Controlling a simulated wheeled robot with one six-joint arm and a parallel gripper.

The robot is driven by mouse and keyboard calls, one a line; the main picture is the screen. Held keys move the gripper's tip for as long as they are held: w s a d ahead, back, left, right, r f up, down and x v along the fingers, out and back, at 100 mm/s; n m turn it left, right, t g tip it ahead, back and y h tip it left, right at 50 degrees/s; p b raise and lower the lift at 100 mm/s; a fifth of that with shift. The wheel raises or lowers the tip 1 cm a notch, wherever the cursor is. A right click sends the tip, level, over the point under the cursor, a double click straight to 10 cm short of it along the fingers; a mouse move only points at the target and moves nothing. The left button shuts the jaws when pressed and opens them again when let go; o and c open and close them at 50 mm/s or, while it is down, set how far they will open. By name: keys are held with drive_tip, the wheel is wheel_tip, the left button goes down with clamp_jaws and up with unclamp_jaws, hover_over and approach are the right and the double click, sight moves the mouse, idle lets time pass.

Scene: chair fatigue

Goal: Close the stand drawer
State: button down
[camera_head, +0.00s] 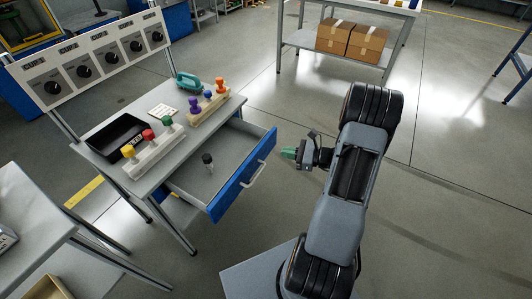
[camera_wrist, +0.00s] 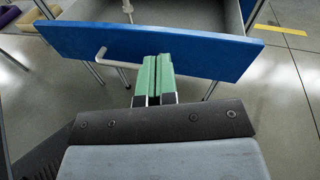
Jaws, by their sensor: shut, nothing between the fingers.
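The stand (camera_head: 118,180) is a grey table at the left with a panel of black knobs behind it. Its drawer, with a blue front (camera_head: 243,174) and a pale bar handle, is pulled out. A dark-topped object (camera_head: 207,160) lies inside the drawer. My gripper (camera_head: 288,153) is to the right of the drawer front, apart from it in the head view, with green fingers shut and empty. In the wrist view the green fingers (camera_wrist: 157,76) point at the blue front (camera_wrist: 190,52), just right of the handle (camera_wrist: 101,53). Whether they touch it I cannot tell.
On the stand are a black tray (camera_head: 116,137), colored-knob holders (camera_head: 155,153) and a teal item (camera_head: 188,81). Another table (camera_head: 30,215) stands at the lower left. A shelf with cardboard boxes (camera_head: 352,40) is at the back. Floor to the right is clear.

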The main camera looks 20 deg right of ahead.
drive_tip(key=d+f+m+t+h+b, duration=0.1)
drive_tip(key=d+f+m+t+h, duration=0.1)
drive_tip(key=d+f+m+t, duration=0.25)
drive_tip(key=b, duration=0.2)
approach(261, 141)
drive_tip(key=shift+g, duration=0.25)
drive_tip(key=x, duration=0.7)
drive_tip(key=shift+w+a+r, duration=0.15)
drive_tip(key=shift+a, duration=0.05)
drive_tip(key=shift+w, duration=0.15)
